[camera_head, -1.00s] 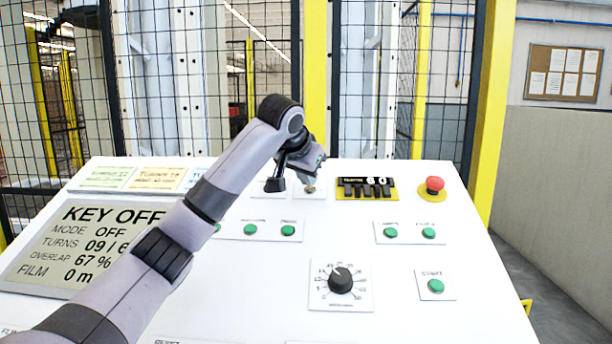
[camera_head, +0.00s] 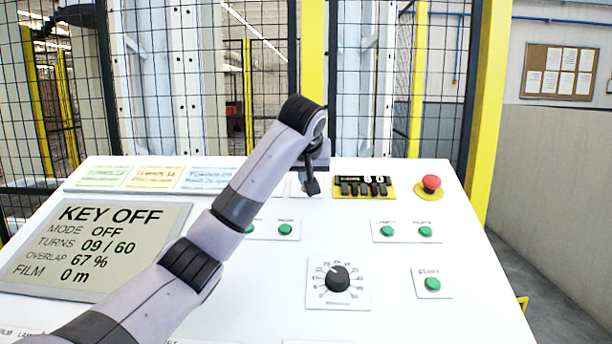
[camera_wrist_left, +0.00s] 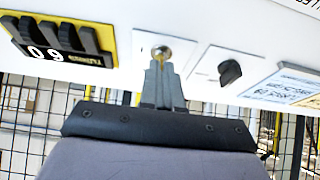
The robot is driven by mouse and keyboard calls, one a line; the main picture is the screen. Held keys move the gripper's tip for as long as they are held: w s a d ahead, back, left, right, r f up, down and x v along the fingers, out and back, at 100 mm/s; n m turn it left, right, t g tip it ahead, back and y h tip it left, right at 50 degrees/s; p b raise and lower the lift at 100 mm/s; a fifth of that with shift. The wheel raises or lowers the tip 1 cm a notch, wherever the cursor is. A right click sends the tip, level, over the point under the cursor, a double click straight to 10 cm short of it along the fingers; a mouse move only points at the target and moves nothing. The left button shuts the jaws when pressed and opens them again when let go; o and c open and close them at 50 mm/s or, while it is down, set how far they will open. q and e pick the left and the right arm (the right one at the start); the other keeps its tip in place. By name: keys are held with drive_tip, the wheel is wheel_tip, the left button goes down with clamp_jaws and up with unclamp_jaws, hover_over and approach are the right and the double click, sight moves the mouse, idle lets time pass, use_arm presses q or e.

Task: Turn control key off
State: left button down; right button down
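The brass key switch (camera_wrist_left: 162,51) sits on a small white plate in the left wrist view. In the head view its plate (camera_head: 297,188) is partly behind my left gripper. The display (camera_head: 95,245) reads KEY OFF and MODE OFF. My left gripper (camera_head: 312,188) is at the key plate. In the left wrist view its fingers (camera_wrist_left: 160,66) are close together, with their tips right at the brass key switch. I cannot see whether any part of the key is between them. My right gripper is not in view.
A black selector knob (camera_wrist_left: 230,72) is beside the key plate. A black counter (camera_head: 364,187) and a red stop button (camera_head: 431,183) are to the right. A dial (camera_head: 337,278) and several green buttons are nearer. Mesh fencing stands behind the panel.

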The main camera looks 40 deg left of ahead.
use_arm(q)
drive_tip(key=shift+r, duration=0.15)
drive_tip(key=c, duration=1.3)
unclamp_jaws()
drive_tip(key=shift+c, duration=0.2)
drive_tip(key=v, duration=0.7)
